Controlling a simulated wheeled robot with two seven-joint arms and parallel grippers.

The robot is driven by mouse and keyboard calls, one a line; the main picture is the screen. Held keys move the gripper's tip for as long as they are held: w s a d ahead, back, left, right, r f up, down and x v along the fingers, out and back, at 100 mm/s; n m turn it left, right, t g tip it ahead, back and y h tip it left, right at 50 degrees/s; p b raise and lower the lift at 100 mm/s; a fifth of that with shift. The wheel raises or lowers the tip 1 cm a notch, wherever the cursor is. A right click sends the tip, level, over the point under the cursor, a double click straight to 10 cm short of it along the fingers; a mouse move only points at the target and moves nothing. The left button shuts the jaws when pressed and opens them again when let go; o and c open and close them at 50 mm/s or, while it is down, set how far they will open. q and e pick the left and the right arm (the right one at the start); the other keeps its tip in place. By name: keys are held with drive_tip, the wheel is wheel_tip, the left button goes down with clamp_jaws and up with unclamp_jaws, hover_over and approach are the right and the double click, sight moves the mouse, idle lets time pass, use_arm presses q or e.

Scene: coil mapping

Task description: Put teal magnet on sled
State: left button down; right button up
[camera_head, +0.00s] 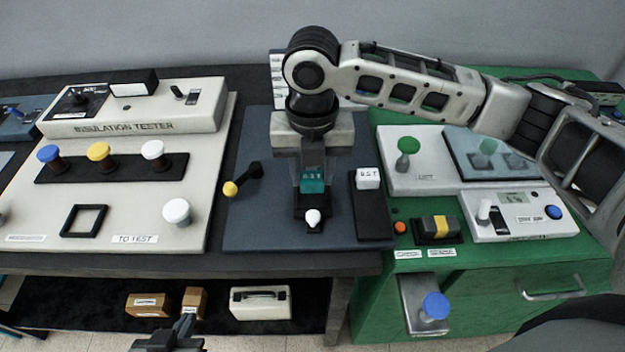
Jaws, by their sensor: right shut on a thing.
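The teal magnet (312,185), a small block with a label, is between the fingers of my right gripper (312,178), which is shut on it and points down over the dark blue-grey board. A narrow black piece with a white knob (313,218), which looks like the sled, is directly below and in front of the magnet. I cannot tell whether the magnet touches it. The gripper hides the part behind. My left gripper (180,335) shows only partly at the bottom edge, low in front of the table and away from the magnet; its fingers are unclear.
A white labelled block (368,178) sits on a black strip (372,215) just right of the magnet. A black lever with a yellow knob (231,188) is to the left. The insulation tester (130,122) stands left; a green bench (480,268) with instruments stands right.

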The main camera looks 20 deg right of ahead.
sight(312, 174)
drive_tip(key=shift+w+d+f, duration=0.1)
drive_tip(key=shift+w+f, duration=0.1)
drive_tip(key=shift+f, duration=1.55)
drive_tip(key=shift+f, duration=0.1)
drive_tip(key=o, duration=1)
drive_tip(key=shift+o, duration=0.2)
wheel_tip(312, 174, up, 12)
drive_tip(key=shift+r, duration=0.15)
